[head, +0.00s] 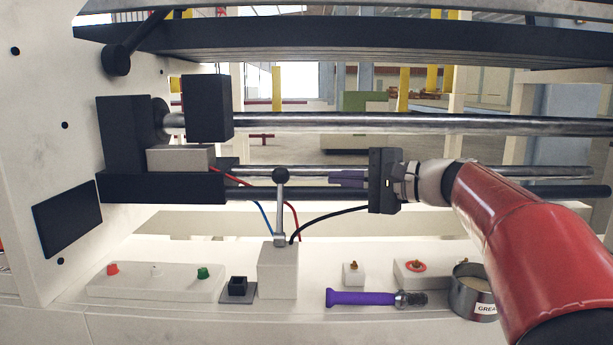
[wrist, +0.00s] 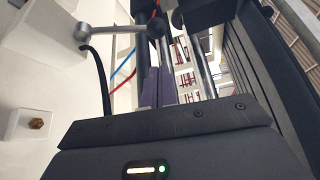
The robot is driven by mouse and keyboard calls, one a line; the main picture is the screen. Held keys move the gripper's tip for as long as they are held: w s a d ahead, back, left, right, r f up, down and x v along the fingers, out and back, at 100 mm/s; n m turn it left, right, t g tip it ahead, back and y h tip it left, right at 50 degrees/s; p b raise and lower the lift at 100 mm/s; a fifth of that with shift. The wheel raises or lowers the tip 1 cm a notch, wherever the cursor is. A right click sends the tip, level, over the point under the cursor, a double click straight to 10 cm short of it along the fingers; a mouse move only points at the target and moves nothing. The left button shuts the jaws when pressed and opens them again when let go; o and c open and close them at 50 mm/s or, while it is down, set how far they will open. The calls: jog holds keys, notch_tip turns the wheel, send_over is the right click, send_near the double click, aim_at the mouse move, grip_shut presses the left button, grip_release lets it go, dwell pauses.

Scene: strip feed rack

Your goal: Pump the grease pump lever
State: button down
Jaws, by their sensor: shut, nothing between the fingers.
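The grease pump lever (head: 281,205) is a thin metal rod with a dark ball knob (head: 280,175) on top. It stands upright on a pale block (head: 278,270) on the bench. In the wrist view the lever (wrist: 120,29) runs across the top, with its knob (wrist: 155,27) just beyond my fingertips. My gripper (head: 332,177) points left at about knob height, to the right of the lever and apart from it in the head view. Its purple fingers (wrist: 156,85) are shut with nothing between them.
A black cable and red and blue lines run behind the lever. Metal rails (head: 400,123) cross behind. A purple-handled tool (head: 360,298), a grease tin (head: 474,295), a button panel (head: 155,282) and a small black socket (head: 238,288) are on the bench.

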aim_at(280, 205)
jog(key=shift+a, duration=0.15)
jog(key=r+x, duration=0.1)
jog(key=x, duration=0.8)
jog(key=shift+a+f, duration=0.35)
jog(key=shift+f, duration=0.15)
